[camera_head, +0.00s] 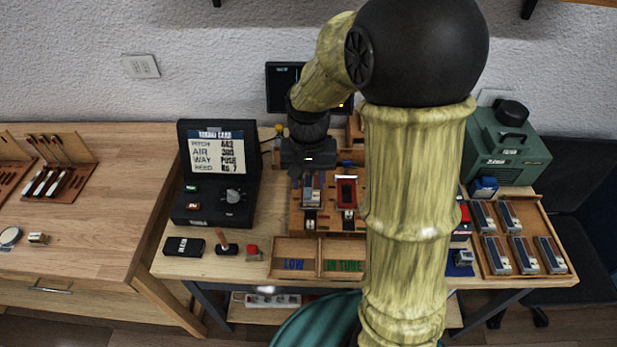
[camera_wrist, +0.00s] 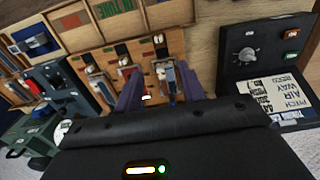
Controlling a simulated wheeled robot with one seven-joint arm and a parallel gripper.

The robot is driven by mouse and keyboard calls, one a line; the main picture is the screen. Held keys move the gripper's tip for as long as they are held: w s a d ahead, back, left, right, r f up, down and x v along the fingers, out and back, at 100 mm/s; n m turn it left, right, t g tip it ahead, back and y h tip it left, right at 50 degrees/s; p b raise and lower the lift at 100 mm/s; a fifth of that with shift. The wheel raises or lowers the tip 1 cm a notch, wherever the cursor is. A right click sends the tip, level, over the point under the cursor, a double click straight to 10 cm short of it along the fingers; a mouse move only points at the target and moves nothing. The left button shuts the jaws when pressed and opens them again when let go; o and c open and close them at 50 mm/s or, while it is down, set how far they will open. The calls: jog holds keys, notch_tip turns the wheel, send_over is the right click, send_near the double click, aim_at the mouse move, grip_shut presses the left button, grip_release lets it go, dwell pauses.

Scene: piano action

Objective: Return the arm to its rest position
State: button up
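My arm, in wood-patterned sleeves with dark joints, reaches over the bench in the head view and hides part of it. My gripper (camera_head: 305,174) is low over the wooden fixture (camera_head: 328,221), above its left slot, where a grey-and-brown reed block (camera_head: 311,190) sits. In the wrist view my gripper (camera_wrist: 157,74) has its two purple fingers spread apart. The reed block (camera_wrist: 166,76) shows in the fixture between and beyond them, with no clear contact. A red-topped block (camera_head: 347,192) sits in the neighbouring slot.
A black console (camera_head: 217,195) with a printed card stands left of the fixture. A divided tray (camera_head: 295,266) marked LOW and IN TUNE lies in front. A tray of several blocks (camera_head: 541,233) and a green machine (camera_head: 500,150) are right. A small screen (camera_head: 285,75) stands behind.

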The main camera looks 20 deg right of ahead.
jog(key=shift+r, duration=0.15)
dwell(0.4)
jog(key=s+d+f+n+t, duration=0.1)
jog(key=s+n+t, duration=0.1)
jog(key=s, duration=0.6)
jog(key=shift+s+d+n+t, duration=0.3)
jog(key=shift+n, duration=0.4)
